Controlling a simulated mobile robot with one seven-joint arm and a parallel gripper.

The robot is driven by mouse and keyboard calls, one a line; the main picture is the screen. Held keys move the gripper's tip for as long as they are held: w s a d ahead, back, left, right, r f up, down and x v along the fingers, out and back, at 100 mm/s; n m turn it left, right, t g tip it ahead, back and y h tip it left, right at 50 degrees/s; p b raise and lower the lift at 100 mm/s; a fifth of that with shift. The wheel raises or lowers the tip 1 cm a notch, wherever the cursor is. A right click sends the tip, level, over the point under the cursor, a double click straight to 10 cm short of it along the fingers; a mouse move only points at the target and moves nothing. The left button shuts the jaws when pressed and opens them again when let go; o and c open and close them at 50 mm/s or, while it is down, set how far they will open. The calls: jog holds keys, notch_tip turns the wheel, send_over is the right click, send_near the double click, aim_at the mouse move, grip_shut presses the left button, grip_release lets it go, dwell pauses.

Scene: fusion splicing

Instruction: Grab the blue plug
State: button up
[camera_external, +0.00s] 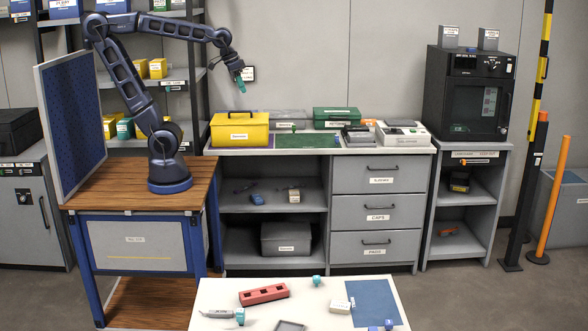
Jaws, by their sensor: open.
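A small blue block-like piece (388,324), which looks like the blue plug, is at the bottom edge of the view, on the front of the white table (215,294). It is too small to make out its shape, and the frame's edge may cut it. My gripper (241,87) is raised high at the upper left, above the yellow case on the back counter. It is far from the blue piece, open, with teal fingertips, and nothing shows between them.
The white table also bears a red holder (264,294), a teal piece (317,280), a white connector (341,306), a grey tool (220,314) and a blue mat (374,301). The yellow case (240,129) stands on the counter. A blue perforated panel (72,120) is beside my arm.

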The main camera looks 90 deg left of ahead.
jog(key=w+a+r+n, duration=0.2)
jog(key=w+a, duration=0.1)
jog(key=w, duration=0.5)
jog(key=n+g, duration=0.4)
jog(key=n, duration=0.9)
send_over(337, 138)
jog(key=a, duration=0.2)
jog(key=f, duration=2.9)
jog(key=shift+d, duration=0.25)
jog(key=shift+a+f, duration=0.15)
jog(key=shift+f, duration=0.35)
notch_tip(337, 138, down, 10)
jog(key=shift+f, duration=0.1)
